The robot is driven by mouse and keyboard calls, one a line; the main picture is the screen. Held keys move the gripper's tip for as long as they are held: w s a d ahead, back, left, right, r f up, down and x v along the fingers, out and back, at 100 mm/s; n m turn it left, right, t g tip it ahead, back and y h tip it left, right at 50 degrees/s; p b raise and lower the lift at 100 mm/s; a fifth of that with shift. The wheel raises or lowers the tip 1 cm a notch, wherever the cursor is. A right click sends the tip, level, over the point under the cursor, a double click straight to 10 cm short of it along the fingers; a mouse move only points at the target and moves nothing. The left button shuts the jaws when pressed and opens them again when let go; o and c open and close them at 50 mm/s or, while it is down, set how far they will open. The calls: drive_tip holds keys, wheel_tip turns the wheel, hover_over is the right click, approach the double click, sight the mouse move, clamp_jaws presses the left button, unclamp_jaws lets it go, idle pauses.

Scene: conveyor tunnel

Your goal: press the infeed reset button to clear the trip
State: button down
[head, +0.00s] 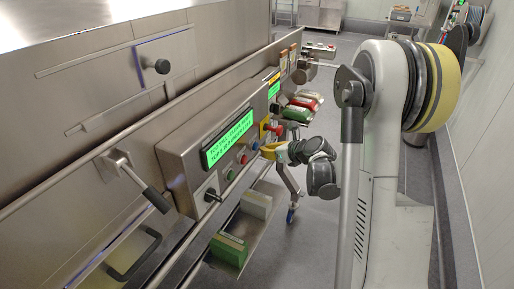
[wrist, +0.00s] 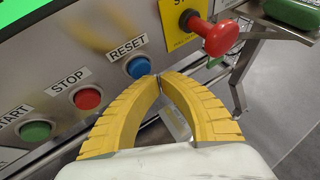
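In the wrist view a round blue button (wrist: 138,67) sits in a metal ring under a label reading RESET. It is on a sloping steel control panel (wrist: 72,60). My gripper (wrist: 158,78) has two curved yellow ribbed fingers with their tips together and nothing visible between them. The tips are just right of and below the blue button in the picture; I cannot tell whether they touch it. In the head view my gripper (head: 270,151) is at the right end of the near panel, beside its green-lit display (head: 229,139). No infeed marking is legible.
Left of the blue button are a red STOP button (wrist: 87,98) and a green START button (wrist: 35,131). A red mushroom button (wrist: 220,38) on a yellow plate stands out close to the right. A steel tray with green and red packs (head: 301,107) lies beyond my gripper.

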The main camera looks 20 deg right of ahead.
drive_tip(key=shift+w+a, duration=0.2)
drive_tip(key=shift+w, duration=0.05)
drive_tip(key=shift+w+a, duration=0.35)
drive_tip(key=shift+w, duration=0.1)
idle(1.1)
drive_tip(key=shift+s+d+b, duration=0.3)
drive_tip(key=shift+s+d, duration=0.3)
drive_tip(key=shift+s, duration=0.2)
drive_tip(key=s+d, duration=0.1)
drive_tip(key=s, duration=0.1)
drive_tip(key=s+d, duration=0.2)
drive_tip(key=shift+b, duration=0.3)
idle(0.7)
